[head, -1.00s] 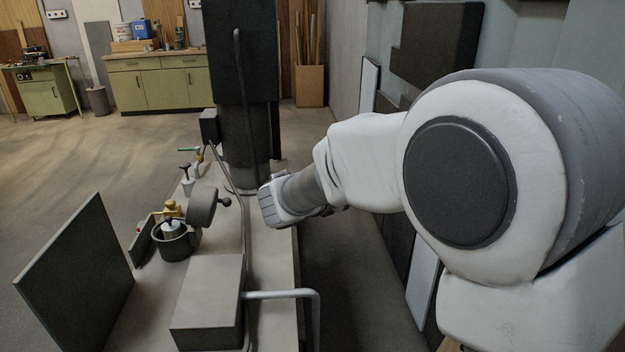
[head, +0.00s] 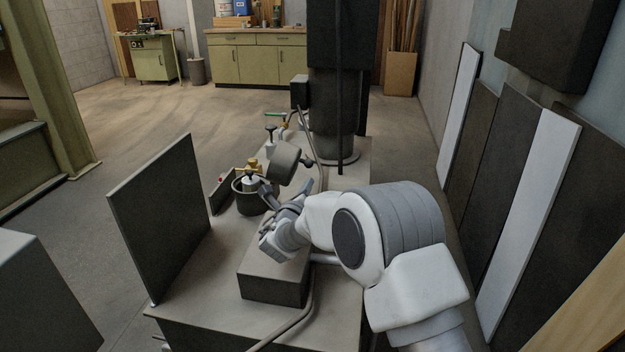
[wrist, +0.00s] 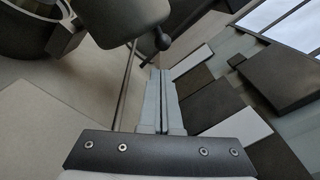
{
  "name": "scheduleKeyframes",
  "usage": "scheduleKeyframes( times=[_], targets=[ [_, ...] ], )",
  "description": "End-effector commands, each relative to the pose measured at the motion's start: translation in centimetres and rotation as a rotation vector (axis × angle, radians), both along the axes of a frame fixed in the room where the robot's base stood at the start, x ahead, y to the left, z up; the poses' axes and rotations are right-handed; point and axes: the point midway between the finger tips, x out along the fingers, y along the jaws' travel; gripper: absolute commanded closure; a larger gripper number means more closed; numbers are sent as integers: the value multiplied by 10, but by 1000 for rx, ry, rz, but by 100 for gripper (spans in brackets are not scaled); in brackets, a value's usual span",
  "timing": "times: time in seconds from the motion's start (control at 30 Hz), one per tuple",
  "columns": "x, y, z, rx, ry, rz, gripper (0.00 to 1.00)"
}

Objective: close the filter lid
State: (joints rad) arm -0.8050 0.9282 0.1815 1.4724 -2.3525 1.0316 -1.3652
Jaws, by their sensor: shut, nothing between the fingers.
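The filter lid (head: 285,165) is a dark grey round cap, tilted up and open beside the filter pot (head: 243,204). The pot's opening is uncovered, with a pale part standing inside. In the wrist view the lid (wrist: 122,18) is at the top, with a dark ball knob (wrist: 162,41) on a short stem at its right. The pot (wrist: 25,30) shows at the upper left. My gripper (wrist: 160,74) is shut and empty, its fingertips apparently just short of the knob. In the head view my gripper (head: 302,187) is just below the lid, partly hidden by my wrist.
A grey box (head: 272,278) lies on the bench under my forearm. An upright dark panel (head: 160,210) stands at the left. A thick dark column (head: 336,110) rises behind the lid. Small valves (head: 272,135) and pipes line the bench beyond the pot.

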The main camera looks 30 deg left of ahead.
Motion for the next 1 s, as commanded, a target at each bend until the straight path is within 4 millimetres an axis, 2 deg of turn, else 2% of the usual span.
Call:
scheduleKeyframes(
  times=[0.03, 0.2, 0.4, 1.0],
  targets=[
    [9, 1, -3, 3, -1, -3, 100],
    [32, 7, -4, 3, 0, -2, 100],
    [48, 12, -4, 3, 2, -2, 100],
    [54, 14, -1, -4, -1, -1, 100]
  ],
)
